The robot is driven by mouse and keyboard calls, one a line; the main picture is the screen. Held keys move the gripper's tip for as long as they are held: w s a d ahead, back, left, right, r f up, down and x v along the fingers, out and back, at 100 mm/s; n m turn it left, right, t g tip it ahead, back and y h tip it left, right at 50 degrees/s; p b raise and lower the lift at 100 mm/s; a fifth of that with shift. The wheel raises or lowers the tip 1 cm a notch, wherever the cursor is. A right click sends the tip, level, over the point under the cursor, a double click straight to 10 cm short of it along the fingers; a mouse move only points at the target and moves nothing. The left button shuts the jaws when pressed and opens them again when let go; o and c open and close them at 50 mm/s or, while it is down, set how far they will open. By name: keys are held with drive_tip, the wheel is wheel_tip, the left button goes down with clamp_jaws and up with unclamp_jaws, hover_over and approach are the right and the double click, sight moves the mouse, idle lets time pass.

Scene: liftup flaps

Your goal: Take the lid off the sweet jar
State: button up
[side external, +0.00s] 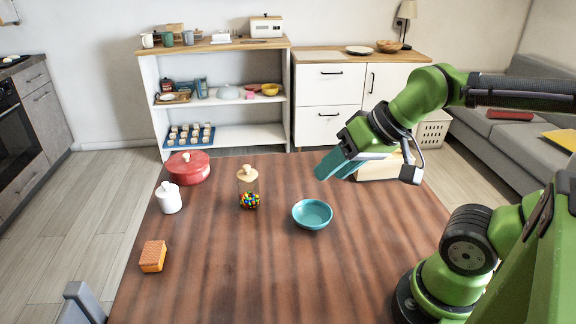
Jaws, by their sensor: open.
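The sweet jar (249,199) is a clear glass jar with colourful sweets in the bottom, standing upright on the brown wooden table. Its tan lid (247,174), with a knob on top, sits on the jar's mouth. My gripper (332,172) has teal fingers and hangs above the table's back right part. It is to the right of the jar and lid, apart from both. It is open, and I see nothing between its fingers.
A teal bowl (312,214) stands right of the jar. A red lidded pot (188,167), a white lidded jar (169,198) and an orange sponge-like block (153,256) are on the left. A pale wooden box (378,170) is behind my gripper. The table's front middle is clear.

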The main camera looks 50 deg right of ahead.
drive_tip(key=o, duration=0.9)
drive_tip(key=r+n+g+h, duration=0.1)
drive_tip(key=n+g+h, duration=0.1)
drive_tip(key=n+g, duration=0.35)
hover_over(246, 166)
drive_tip(key=shift+m+g, duration=0.65)
drive_tip(key=shift+g, duration=0.2)
wheel_tip(246, 166, down, 16)
drive_tip(key=shift+r, duration=0.2)
